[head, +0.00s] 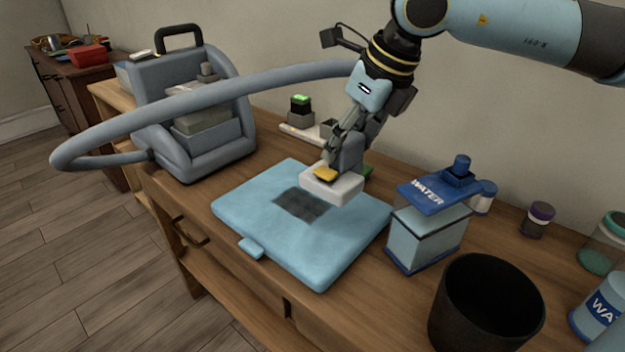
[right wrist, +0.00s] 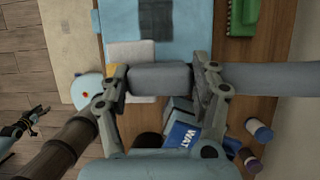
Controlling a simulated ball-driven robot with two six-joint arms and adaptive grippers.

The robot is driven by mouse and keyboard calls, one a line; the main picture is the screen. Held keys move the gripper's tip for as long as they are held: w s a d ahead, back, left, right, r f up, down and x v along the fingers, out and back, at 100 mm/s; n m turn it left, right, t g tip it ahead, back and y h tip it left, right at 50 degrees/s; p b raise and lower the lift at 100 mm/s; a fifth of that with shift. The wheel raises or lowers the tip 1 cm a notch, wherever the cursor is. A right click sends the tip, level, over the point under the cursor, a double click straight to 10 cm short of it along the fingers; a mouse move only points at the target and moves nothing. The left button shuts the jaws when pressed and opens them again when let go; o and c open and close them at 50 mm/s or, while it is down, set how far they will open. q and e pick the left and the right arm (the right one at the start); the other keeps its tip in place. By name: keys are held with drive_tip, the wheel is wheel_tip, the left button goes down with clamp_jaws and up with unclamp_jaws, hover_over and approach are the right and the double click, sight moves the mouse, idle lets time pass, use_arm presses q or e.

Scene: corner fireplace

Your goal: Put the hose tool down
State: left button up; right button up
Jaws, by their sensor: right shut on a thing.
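The hose tool has a grey handle, a white head (head: 335,187) and a yellow tab. My right gripper (head: 343,148) is shut on its handle, which lies between the fingers in the right wrist view (right wrist: 160,77). The head is over the back right part of a light blue pad (head: 345,240) with a dark square patch. I cannot tell whether the head touches the pad. A thick grey hose (head: 215,95) loops left from the gripper to the grey machine (head: 235,140). What seems to be my left gripper (right wrist: 35,120) shows small at the left of the right wrist view.
A blue-topped WATER tank (head: 425,230) stands right of the pad, with a black bin (head: 485,305) in front. A purple-capped jar (head: 537,220) stands toward the wall. A green brush-like item (right wrist: 242,18) lies beside the pad. Bare wood shows between pad and tank.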

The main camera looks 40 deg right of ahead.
drive_tip(key=shift+w+d+f+b, duration=0.2)
drive_tip(key=shift+w+d+f, duration=0.15)
drive_tip(key=shift+w+f, duration=1.3)
drive_tip(key=shift+w+d+f+b, duration=0.15)
drive_tip(key=shift+w+d+f, duration=0.15)
drive_tip(key=shift+w+f, duration=1.3)
drive_tip(key=shift+w+d+f+b, duration=0.2)
drive_tip(key=shift+w+d+f, duration=0.15)
drive_tip(key=shift+w+f, duration=1.25)
use_arm(q)
drive_tip(key=shift+s+d+f, duration=0.1)
drive_tip(key=shift+s+f, duration=0.2)
drive_tip(key=shift+f, duration=0.25)
drive_tip(key=shift+s+d+f, duration=0.1)
drive_tip(key=shift+s+f, duration=0.2)
drive_tip(key=shift+f, duration=0.25)
use_arm(e)
drive_tip(key=shift+s+f, duration=0.1)
drive_tip(key=shift+f, duration=0.2)
use_arm(q)
drive_tip(key=shift+f, duration=0.15)
use_arm(e)
drive_tip(key=o, duration=1)
drive_tip(key=shift+o, duration=0.2)
drive_tip(key=shift+r, duration=0.15)
